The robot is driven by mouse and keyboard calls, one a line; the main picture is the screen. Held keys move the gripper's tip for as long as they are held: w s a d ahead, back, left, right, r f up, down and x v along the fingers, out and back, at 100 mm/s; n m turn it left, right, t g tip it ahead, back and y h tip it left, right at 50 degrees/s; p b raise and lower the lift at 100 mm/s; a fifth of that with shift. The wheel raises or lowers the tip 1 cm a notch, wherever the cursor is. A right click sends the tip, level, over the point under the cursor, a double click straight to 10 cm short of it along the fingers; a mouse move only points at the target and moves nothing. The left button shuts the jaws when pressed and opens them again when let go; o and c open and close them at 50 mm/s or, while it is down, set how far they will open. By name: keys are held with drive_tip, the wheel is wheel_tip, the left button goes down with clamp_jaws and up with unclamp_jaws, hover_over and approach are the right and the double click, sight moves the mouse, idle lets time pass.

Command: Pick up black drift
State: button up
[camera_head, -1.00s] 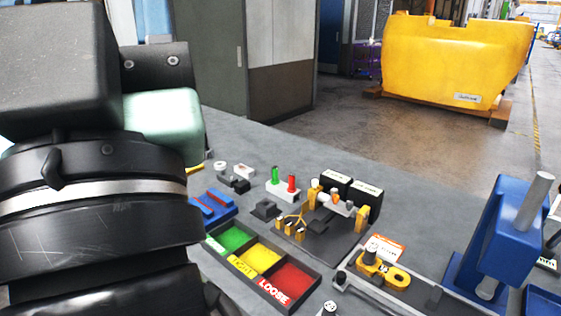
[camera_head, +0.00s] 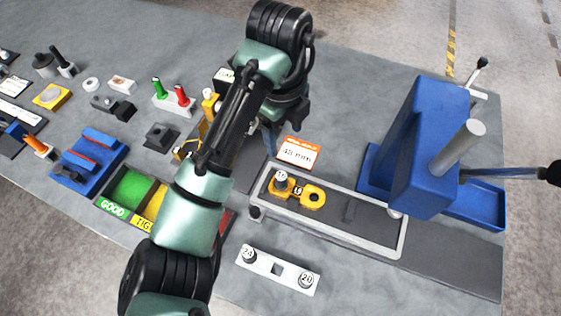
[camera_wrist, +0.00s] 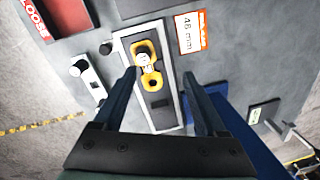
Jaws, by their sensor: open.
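A short dark bar (camera_head: 349,210), which looks like the black drift, lies in a grey-rimmed tray (camera_head: 330,232), right of a yellow two-hole link (camera_head: 309,197). In the wrist view a dark bar (camera_wrist: 160,103) shows in the tray, below the yellow link (camera_wrist: 151,80). My gripper (camera_head: 283,130) is above the bench, behind the tray's left part in the head view. In the wrist view my gripper (camera_wrist: 160,75) is open and empty, its fingers either side of the tray in the picture. It is apart from the bar.
A blue press (camera_head: 425,150) stands right of the tray, with a lever reaching right. A white plate with two knobs (camera_head: 278,271) lies in front. A white-and-orange card (camera_head: 298,152) is behind the tray. Sorting bins (camera_head: 130,190) are left, partly behind my arm.

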sight(281, 176)
drive_tip(key=shift+m+g, duration=0.4)
drive_tip(key=shift+g, duration=0.1)
drive_tip(key=f+b, duration=0.1)
drive_tip(key=f, duration=0.1)
drive_tip(key=s+a+f+b, duration=0.1)
drive_tip(key=f, duration=0.2)
drive_tip(key=s+f+b, duration=0.1)
drive_tip(key=f+b, duration=0.1)
drive_tip(key=f, duration=0.1)
drive_tip(key=shift+a+f, duration=0.15)
drive_tip(key=shift+f, duration=0.1)
drive_tip(key=f, duration=0.5)
drive_tip(key=shift+s+d+b, duration=0.2)
drive_tip(key=shift+d+b, duration=0.1)
drive_tip(key=shift+d, duration=0.05)
clamp_jaws()
